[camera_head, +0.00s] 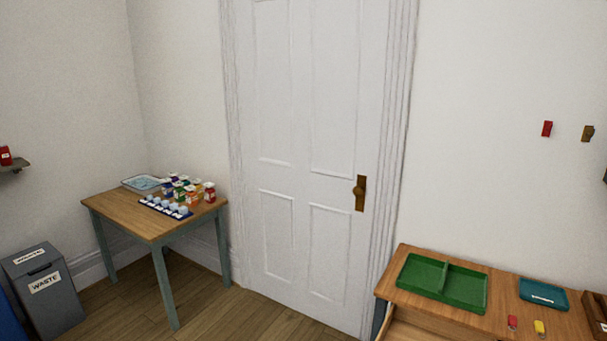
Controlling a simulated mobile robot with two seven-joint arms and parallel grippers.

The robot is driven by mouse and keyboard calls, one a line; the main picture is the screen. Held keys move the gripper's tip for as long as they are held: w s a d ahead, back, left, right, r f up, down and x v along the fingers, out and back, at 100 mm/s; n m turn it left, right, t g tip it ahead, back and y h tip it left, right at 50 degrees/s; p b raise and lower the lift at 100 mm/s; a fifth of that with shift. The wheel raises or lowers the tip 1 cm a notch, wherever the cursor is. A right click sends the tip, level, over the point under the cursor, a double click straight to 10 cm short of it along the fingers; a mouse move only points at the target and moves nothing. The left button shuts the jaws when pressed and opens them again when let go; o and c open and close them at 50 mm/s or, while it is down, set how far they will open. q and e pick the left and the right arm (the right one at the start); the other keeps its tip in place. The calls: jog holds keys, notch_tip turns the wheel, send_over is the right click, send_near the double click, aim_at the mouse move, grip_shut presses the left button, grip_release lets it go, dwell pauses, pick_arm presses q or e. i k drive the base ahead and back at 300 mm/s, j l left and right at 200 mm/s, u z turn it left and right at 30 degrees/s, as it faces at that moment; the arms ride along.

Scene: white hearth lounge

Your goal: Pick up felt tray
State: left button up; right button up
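A green tray (463,288) with a divider and raised rims lies on the wooden desk (393,292) at the lower right. It has two compartments, and both look empty. Its lining looks like felt, but I cannot tell for certain. Neither of my grippers is in view.
A teal case (543,294) and small red (513,322) and yellow (540,327) items lie right of the tray. A drawer below the desk top seems open. A small table (148,222) with jars stands left, beside a grey waste bin (60,300). A white door (300,150) is between.

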aim_at(465, 290)
jog(key=z, duration=0.95)
